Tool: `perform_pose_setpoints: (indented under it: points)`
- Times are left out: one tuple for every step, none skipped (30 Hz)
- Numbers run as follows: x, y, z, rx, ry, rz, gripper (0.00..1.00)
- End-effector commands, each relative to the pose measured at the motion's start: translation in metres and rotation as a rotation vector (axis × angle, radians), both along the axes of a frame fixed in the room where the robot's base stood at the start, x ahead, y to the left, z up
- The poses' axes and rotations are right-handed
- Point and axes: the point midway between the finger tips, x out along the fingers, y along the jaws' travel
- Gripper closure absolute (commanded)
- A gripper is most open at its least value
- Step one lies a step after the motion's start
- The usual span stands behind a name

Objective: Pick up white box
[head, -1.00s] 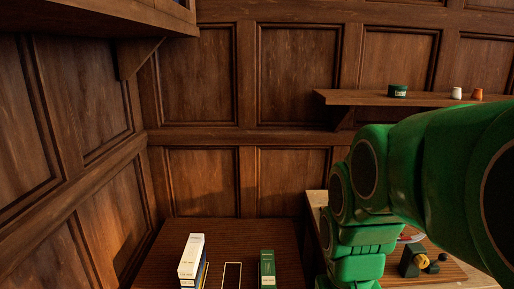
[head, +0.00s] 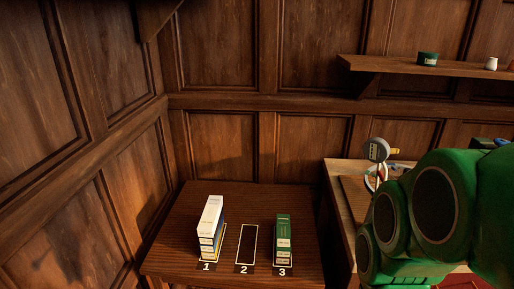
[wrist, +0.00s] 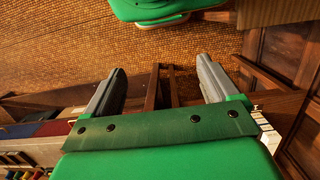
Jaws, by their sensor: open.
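The white box (head: 210,218) is at the left of the dark wooden table, at the spot marked 1. In the head view my green arm fills the lower right, well to the right of the white box, and the gripper itself is not visible there.
A black outlined spot marked 2 (head: 246,246) is empty. A second table (head: 340,181) with a gauge-like object (head: 376,150) is at right. A wall shelf (head: 430,68) holds a green tin (head: 428,58) and small cups.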

Motion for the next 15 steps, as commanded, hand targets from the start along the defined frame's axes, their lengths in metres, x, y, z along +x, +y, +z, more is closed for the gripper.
perform_pose_setpoints:
  points:
    - [0.003, 0.000, 0.000, -0.001, 0.003, -0.007, 0.12]
    - [0.005, 0.001, -0.001, -0.001, 0.005, -0.014, 0.12]
    - [0.010, 0.001, -0.001, -0.002, 0.008, -0.028, 0.12]
    - [0.014, 0.002, -0.002, -0.004, 0.010, -0.040, 0.12]
    - [0.018, 0.003, -0.002, -0.005, 0.011, -0.053, 0.12]
    - [0.025, 0.004, -0.002, -0.008, 0.013, -0.074, 0.12]
    - [0.030, 0.004, -0.003, -0.009, 0.016, -0.090, 0.12]
    - [0.036, 0.005, -0.004, -0.012, 0.018, -0.106, 0.12]
    - [0.044, 0.006, -0.005, -0.014, 0.021, -0.128, 0.12]
    - [0.050, 0.007, -0.006, -0.017, 0.022, -0.144, 0.12]
    - [0.055, 0.008, -0.006, -0.020, 0.023, -0.161, 0.12]
    - [0.063, 0.009, -0.008, -0.024, 0.025, -0.182, 0.12]
    - [0.069, 0.010, -0.009, -0.027, 0.026, -0.195, 0.12]
    - [0.075, 0.010, -0.011, -0.030, 0.027, -0.210, 0.12]
    - [0.083, 0.011, -0.012, -0.034, 0.026, -0.227, 0.12]
